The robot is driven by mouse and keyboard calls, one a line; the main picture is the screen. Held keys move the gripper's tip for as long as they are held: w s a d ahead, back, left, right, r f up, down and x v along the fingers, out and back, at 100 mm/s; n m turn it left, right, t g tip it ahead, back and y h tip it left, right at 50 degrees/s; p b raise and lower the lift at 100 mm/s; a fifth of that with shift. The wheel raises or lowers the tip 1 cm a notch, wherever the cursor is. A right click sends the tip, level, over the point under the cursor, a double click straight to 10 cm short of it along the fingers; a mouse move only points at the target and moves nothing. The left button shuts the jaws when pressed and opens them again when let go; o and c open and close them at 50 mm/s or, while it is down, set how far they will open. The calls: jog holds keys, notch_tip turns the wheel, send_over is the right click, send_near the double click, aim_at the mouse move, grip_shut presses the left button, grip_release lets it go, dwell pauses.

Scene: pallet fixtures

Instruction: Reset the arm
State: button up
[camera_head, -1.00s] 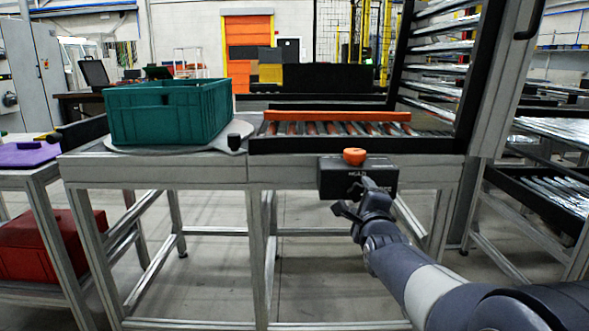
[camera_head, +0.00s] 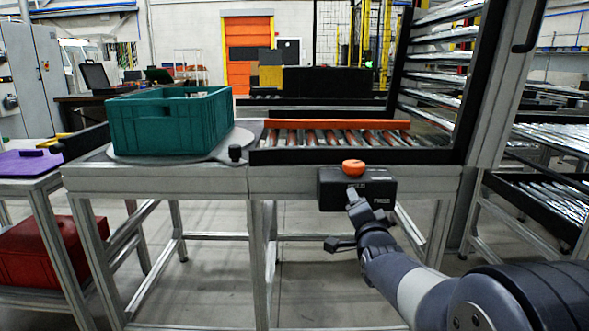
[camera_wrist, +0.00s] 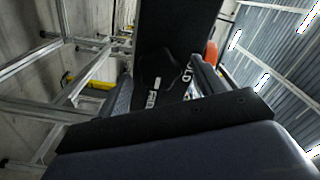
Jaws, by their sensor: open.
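My gripper (camera_head: 361,204) is in front of a black control box (camera_head: 328,190) on the front edge of the grey workbench (camera_head: 210,178). The box carries white lettering and a round orange button (camera_head: 353,167) on top. In the wrist view my open gripper (camera_wrist: 163,84) has its fingers apart, with the black box (camera_wrist: 168,30) and its lettering ahead between them. Part of the orange button (camera_wrist: 210,53) shows at the right. Nothing is held. I cannot tell whether a fingertip touches the box.
A teal crate (camera_head: 165,125) stands on a round grey plate at the bench's left. A roller tray (camera_head: 345,155) with an orange bar lies behind the box. A rack post (camera_head: 497,100) rises to the right. A red bin (camera_head: 50,250) sits low at left.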

jog(key=n+p, duration=0.6)
jog(key=n, duration=0.3)
jog(key=shift+a+r+p, duration=0.1)
jog(key=shift+p, duration=0.2)
jog(key=shift+n, duration=0.3)
